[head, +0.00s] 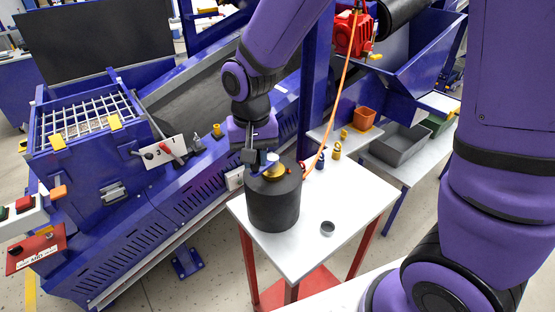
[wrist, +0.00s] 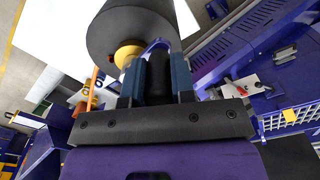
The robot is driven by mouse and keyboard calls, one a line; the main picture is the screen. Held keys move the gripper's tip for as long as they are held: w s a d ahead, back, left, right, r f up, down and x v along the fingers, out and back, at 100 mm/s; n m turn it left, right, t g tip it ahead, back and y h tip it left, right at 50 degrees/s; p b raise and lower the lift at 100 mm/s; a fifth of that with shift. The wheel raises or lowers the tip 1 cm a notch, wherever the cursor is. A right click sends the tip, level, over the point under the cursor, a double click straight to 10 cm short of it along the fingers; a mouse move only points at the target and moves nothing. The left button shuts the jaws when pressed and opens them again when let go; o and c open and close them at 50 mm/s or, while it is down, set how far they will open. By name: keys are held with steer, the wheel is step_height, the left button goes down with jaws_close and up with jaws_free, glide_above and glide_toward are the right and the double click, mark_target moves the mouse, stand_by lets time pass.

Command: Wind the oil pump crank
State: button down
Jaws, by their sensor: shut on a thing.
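The oil pump is a dark grey drum (head: 273,208) standing upright on a white-topped table (head: 345,205). It has a brass-coloured cap (head: 277,172) on top. The crank is a blue arm (wrist: 158,44) at the cap with a black handle (wrist: 158,75). My gripper (wrist: 155,76) is shut on the black handle, one blue finger on each side. In the head view my gripper (head: 258,160) is just above the drum's top, at the cap's left. The handle is mostly hidden there by the gripper.
An orange hose (head: 345,85) rises from near the drum to the red unit (head: 352,34). A small grey cup (head: 327,228) is on the table's front. A blue bottle (head: 320,161) and yellow bottle (head: 337,151) stand behind. A blue post (head: 317,80) rises behind the arm.

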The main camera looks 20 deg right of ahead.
steer(key=shift+w+a, duration=0.25)
steer(key=shift+w, duration=0.7)
steer(key=shift+w+f, duration=0.1)
steer(key=shift+w, duration=0.9)
